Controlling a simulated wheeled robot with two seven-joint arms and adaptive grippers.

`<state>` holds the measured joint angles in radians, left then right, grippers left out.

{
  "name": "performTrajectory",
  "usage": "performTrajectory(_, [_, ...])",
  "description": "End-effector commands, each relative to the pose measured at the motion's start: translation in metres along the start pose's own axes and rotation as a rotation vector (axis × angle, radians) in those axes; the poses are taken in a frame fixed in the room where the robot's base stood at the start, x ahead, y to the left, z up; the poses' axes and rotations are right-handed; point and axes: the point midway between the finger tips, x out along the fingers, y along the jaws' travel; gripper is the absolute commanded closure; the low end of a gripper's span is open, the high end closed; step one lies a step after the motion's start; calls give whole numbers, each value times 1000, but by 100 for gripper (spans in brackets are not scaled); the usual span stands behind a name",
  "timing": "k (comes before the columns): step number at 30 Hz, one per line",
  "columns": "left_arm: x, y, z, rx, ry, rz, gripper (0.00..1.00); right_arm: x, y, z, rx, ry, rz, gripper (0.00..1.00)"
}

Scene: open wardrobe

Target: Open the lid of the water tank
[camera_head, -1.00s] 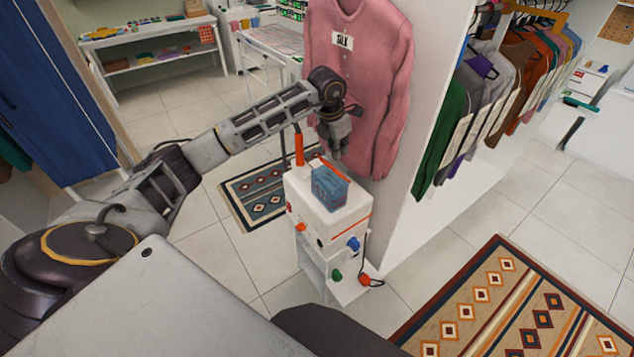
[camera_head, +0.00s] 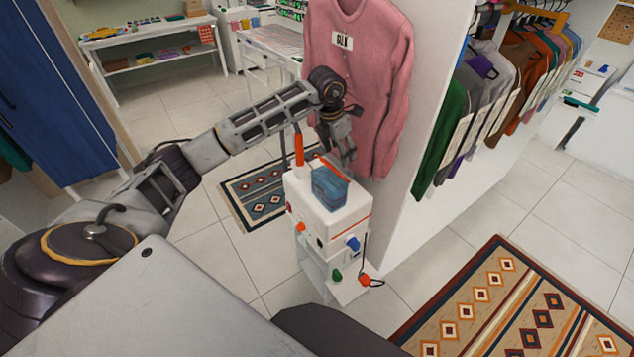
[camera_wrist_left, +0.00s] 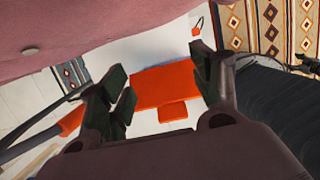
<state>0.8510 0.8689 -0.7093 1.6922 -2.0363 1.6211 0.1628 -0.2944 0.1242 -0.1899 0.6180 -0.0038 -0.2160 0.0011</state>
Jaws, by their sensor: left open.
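The white steamer body (camera_head: 312,208) stands on a white stand in the head view, with the blue see-through water tank (camera_head: 330,188) on its top. A thin orange strip (camera_head: 333,168) runs along the tank's far edge. In the left wrist view a flat orange panel (camera_wrist_left: 165,87) with a small orange tab (camera_wrist_left: 172,111) shows beyond and between the fingers; I cannot tell if it is the lid. My left gripper (camera_head: 345,157) is open and empty, just behind and above the tank, pointing down. Whether it touches anything cannot be told. My right gripper is not in view.
A pink sweater (camera_head: 358,85) hangs on the wall close behind my left gripper. An orange-handled wand (camera_head: 299,150) stands upright left of the tank. Clothes on hangers (camera_head: 500,90) are at the right. A patterned rug (camera_head: 520,310) lies front right.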

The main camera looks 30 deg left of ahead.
Motion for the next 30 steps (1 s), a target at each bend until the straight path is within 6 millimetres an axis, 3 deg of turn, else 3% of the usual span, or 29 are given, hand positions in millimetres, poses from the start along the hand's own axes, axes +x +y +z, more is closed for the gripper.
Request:
performTrajectory(13, [0, 0, 0, 0, 0, 0, 36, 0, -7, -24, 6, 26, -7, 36])
performTrajectory(30, [-30, 0, 8, 0, -1, 0, 36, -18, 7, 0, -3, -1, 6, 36])
